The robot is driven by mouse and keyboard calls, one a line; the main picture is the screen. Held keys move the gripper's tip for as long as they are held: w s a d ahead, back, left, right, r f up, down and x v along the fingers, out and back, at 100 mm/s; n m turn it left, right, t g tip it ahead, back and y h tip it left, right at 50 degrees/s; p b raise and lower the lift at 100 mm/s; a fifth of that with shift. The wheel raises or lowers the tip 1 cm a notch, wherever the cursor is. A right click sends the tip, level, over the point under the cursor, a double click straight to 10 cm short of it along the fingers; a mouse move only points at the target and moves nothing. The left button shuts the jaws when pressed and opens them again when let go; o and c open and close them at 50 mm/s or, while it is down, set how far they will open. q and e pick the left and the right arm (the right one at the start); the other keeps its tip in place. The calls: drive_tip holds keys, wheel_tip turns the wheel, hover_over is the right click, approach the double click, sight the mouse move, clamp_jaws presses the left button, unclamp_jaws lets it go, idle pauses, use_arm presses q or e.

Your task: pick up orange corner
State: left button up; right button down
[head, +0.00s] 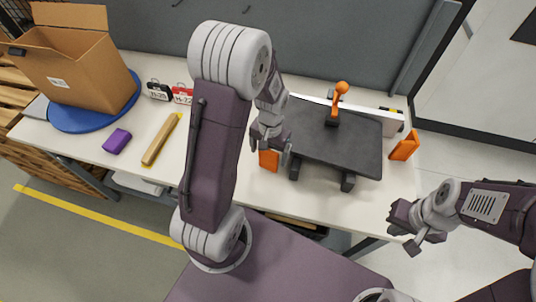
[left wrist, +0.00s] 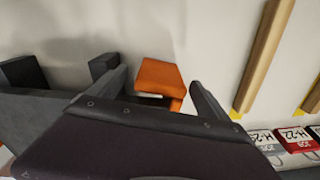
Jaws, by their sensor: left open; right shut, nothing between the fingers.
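An orange corner (head: 269,160) stands on the white table just left of the dark board, partly hidden by my left gripper in the head view. It also shows in the left wrist view (left wrist: 160,80), between the two fingers. My left gripper (head: 272,148) is open at this corner; I cannot tell whether its fingers touch it. A second orange corner (head: 404,146) stands at the right end of the table. My right gripper (head: 402,232) is shut and empty, off the table's front right edge.
A dark board (head: 335,142) with an orange-handled clamp (head: 339,100) is close to my left gripper. A wooden strip (head: 161,139), a purple block (head: 117,141), tags (head: 182,93) and a cardboard box (head: 80,75) on a blue disc (head: 85,118) are at left.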

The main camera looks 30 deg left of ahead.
use_arm(q)
drive_tip(key=f, duration=0.4)
drive_tip(key=shift+s+a+f, duration=0.15)
drive_tip(key=shift+s+f, duration=0.05)
drive_tip(key=shift+w+f, duration=0.15)
drive_tip(key=c, duration=1.5)
drive_tip(key=shift+s+a+r, duration=0.1)
drive_tip(key=shift+s+r, duration=0.15)
drive_tip(key=shift+r, duration=0.05)
drive_tip(key=s+a+r, duration=0.2)
drive_tip(key=s, duration=0.1)
drive_tip(key=s+a+r, duration=0.2)
drive_tip(key=s+r, duration=0.1)
drive_tip(key=s, duration=0.1)
drive_tip(key=s+a+r, duration=0.2)
drive_tip(key=s+a, duration=0.1)
drive_tip(key=s, duration=0.1)
drive_tip(key=shift+s+r, duration=0.15)
drive_tip(key=shift+c, duration=0.2)
wheel_tip(320, 180, up, 6)
drive_tip(key=n+p, duration=0.3)
drive_tip(key=p, duration=0.3)
hover_over(268, 160)
drive_tip(key=s, duration=0.2)
drive_tip(key=shift+w+a, duration=0.25)
drive_tip(key=shift+a, duration=0.2)
